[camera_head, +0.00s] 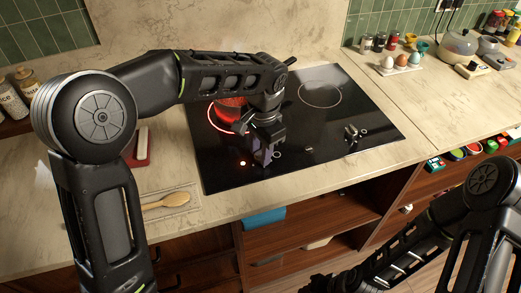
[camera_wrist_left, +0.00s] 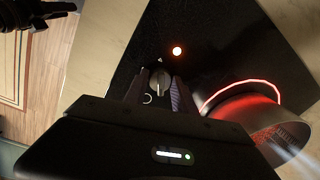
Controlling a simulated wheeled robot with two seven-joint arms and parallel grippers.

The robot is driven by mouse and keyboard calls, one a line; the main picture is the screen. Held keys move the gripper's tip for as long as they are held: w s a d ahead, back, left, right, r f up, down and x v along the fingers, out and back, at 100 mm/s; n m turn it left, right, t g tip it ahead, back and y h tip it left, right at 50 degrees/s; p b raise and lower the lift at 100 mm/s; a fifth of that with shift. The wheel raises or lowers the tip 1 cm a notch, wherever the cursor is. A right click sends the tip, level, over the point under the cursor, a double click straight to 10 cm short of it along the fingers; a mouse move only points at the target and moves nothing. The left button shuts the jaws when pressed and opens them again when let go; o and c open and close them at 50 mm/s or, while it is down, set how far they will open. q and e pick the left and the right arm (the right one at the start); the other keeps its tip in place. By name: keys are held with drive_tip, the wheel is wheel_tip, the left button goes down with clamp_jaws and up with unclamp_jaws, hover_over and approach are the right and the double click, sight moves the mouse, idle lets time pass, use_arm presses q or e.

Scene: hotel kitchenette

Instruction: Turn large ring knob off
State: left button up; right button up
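The black glass cooktop (camera_head: 345,105) has a large ring glowing red (camera_head: 212,122) at its left. A small metallic knob (camera_wrist_left: 160,80) sits at the cooktop's front left, near a lit orange-red indicator (camera_wrist_left: 177,51), which also shows in the head view (camera_head: 243,163). My left gripper (camera_head: 267,155) points down over this knob. In the left wrist view its two fingers (camera_wrist_left: 158,95) stand apart, one on each side of the knob; I cannot tell whether they touch it. My right gripper (camera_head: 322,284) is low at the bottom edge, mostly cut off.
A pot (camera_wrist_left: 265,122) lit red stands on the glowing ring, partly hidden by my left arm in the head view. A second knob (camera_head: 351,133) is at the front right. A wooden spoon (camera_head: 165,201) lies left. Eggs in a holder (camera_head: 400,68) stand at the back right.

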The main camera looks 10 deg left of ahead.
use_arm(q)
clamp_jaws()
drive_tip(key=shift+n, duration=0.4)
drive_tip(key=n+b, duration=0.1)
drive_tip(key=n, duration=0.6)
drive_tip(key=shift+w+n+g+b, duration=0.1)
drive_tip(key=shift+n+g+b, duration=0.2)
drive_tip(key=shift+n, duration=1.9)
drive_tip(key=o, duration=0.5)
unclamp_jaws()
drive_tip(key=shift+o, duration=0.2)
